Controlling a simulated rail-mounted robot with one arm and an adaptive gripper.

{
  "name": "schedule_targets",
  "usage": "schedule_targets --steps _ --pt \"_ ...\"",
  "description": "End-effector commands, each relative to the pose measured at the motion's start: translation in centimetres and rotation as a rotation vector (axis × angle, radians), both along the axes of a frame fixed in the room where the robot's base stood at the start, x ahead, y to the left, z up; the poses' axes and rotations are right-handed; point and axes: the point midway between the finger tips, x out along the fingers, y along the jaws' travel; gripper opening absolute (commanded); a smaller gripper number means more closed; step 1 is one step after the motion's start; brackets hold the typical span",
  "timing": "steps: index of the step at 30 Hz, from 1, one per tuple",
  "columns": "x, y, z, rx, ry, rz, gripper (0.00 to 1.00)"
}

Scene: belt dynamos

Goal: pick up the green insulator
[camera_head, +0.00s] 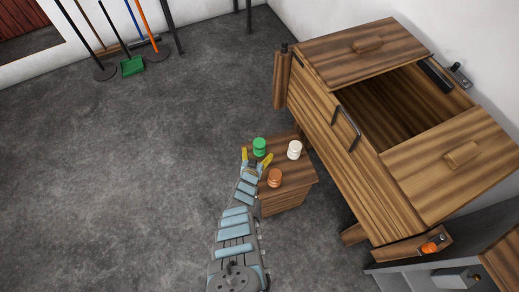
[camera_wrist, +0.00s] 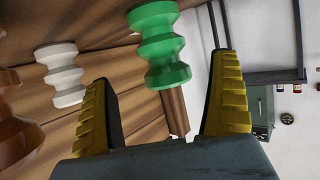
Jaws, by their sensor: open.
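The green insulator (camera_head: 259,146) stands on a small wooden stand (camera_head: 287,192), near its far left corner. It is a ribbed spool shape. My gripper (camera_head: 257,161) is open, with yellow ridged fingers, just on the near side of the green insulator. In the wrist view the green insulator (camera_wrist: 159,43) appears in the gap between the two fingers, farther out beyond the palm. My gripper (camera_wrist: 165,100) holds nothing. Whether a finger touches the insulator I cannot tell.
A white insulator (camera_head: 294,149) and a brown insulator (camera_head: 274,177) stand on the same stand, to the right and nearer. A large wooden cabinet (camera_head: 350,165) with an open top bay stands at the right. Brooms and a green dustpan (camera_head: 131,66) lean far left. The left floor is clear.

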Motion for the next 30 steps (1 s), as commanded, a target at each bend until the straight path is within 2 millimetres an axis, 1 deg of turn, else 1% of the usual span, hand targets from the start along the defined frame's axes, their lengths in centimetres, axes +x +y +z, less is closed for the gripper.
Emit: schedule_targets --steps 8,21,25,30 --pt "0.9 -0.1 -0.7 0.0 -0.002 -0.001 0.92" --pt "4.1 -0.6 -2.4 -0.001 -0.004 -0.001 0.92" --pt "4.6 -0.7 -2.5 -0.001 -0.002 -0.001 0.92" --pt "4.7 -0.8 -2.3 0.0 -0.001 0.0 0.92"
